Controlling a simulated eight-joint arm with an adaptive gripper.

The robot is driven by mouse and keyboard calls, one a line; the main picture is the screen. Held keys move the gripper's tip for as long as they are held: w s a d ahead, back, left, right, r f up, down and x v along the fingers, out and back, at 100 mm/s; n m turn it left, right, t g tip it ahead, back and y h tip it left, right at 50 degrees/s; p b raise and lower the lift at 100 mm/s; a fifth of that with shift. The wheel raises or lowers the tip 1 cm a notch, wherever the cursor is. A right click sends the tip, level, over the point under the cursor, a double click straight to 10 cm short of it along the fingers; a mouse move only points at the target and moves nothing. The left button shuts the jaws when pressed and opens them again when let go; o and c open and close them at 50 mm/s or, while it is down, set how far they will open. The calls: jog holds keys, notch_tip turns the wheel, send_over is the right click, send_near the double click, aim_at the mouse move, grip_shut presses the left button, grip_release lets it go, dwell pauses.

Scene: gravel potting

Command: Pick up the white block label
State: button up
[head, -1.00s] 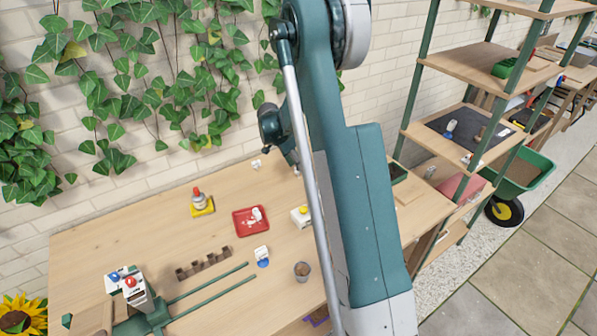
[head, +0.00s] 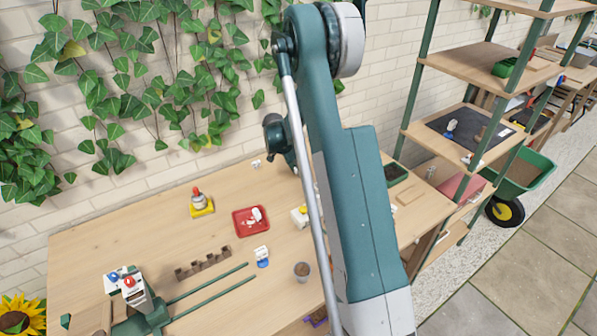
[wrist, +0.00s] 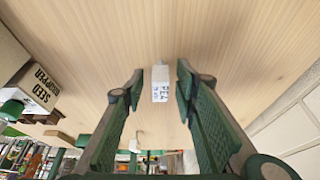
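A white block label (wrist: 160,84) with dark lettering that looks like "PEA" stands on the wooden table in the wrist view. My gripper (wrist: 160,80) is open, its two dark green fingers one on each side of the block in that view, with gaps showing. I cannot tell how far the fingertips are from it in depth. In the head view my arm hides the fingers. A small white block (head: 256,164) shows near the wall there, but I cannot tell whether it is the same one.
A box marked "SEED" (wrist: 37,86) stands left in the wrist view, and another white block (wrist: 135,146) lies lower. In the head view a red tray (head: 241,226), a yellow-based bottle (head: 201,208), a brown rack (head: 203,266) and a cup (head: 302,272) stand on the table (head: 120,237).

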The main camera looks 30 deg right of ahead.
jog(key=shift+c, duration=0.4)
jog(key=c, duration=0.7)
jog(key=shift+c, duration=0.2)
jog(key=shift+r, duration=0.1)
jog(key=shift+r+p, duration=0.45)
jog(key=shift+r, duration=4.45)
